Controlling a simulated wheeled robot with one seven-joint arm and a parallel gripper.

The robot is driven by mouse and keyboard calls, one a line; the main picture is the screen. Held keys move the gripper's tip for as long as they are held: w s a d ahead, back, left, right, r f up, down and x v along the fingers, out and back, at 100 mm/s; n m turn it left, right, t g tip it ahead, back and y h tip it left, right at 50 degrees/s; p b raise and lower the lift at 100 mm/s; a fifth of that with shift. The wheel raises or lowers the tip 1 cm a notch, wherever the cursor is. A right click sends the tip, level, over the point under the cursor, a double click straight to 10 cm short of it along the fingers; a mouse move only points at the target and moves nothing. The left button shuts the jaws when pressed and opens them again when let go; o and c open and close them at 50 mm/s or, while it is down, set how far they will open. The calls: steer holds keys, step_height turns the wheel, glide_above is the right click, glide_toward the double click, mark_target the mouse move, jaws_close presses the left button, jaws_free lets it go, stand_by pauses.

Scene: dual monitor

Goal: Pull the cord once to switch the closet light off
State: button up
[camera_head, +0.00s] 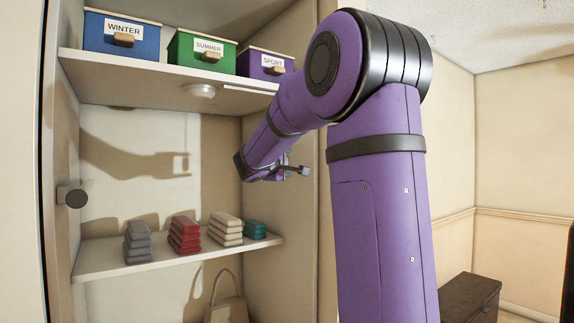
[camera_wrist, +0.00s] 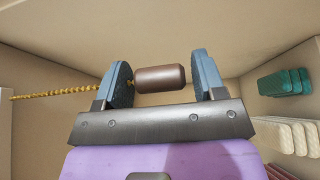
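A brown cylindrical pull handle (camera_wrist: 160,79) hangs on a gold beaded cord (camera_wrist: 55,94), which runs off to the left in the wrist view. My gripper (camera_wrist: 161,72) has its two blue-grey fingers spread, with the handle between them in that view. The handle is close to the left finger, and a small gap shows at the right finger; I cannot tell whether it touches either. In the head view my gripper (camera_head: 291,172) is partly hidden by my arm at the closet's right side, and no cord shows there. A round closet light (camera_head: 198,91) sits under the upper shelf.
Blue (camera_head: 122,35), green (camera_head: 201,50) and purple (camera_head: 265,63) labelled boxes stand on the upper shelf (camera_head: 150,80). The lower shelf (camera_head: 110,265) holds stacks of folded cloth (camera_head: 184,236). A bag (camera_head: 226,301) is below. The closet's right wall is close to my gripper.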

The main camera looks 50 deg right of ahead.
steer(key=v, duration=0.8)
stand_by(0.6)
stand_by(0.5)
steer(key=s+a+f+m+y, duration=0.1)
steer(key=s+a+f+y, duration=0.7)
steer(key=s+a, duration=0.4)
steer(key=s+a+f+m+y, duration=0.2)
steer(key=s+a+f+y, duration=0.7)
steer(key=a, duration=0.7)
step_height(320, 180, down, 3)
steer(key=s, duration=0.2)
steer(key=shift+s+r+t, duration=0.2)
steer(key=shift+s+t, duration=0.2)
steer(key=shift+a, duration=0.1)
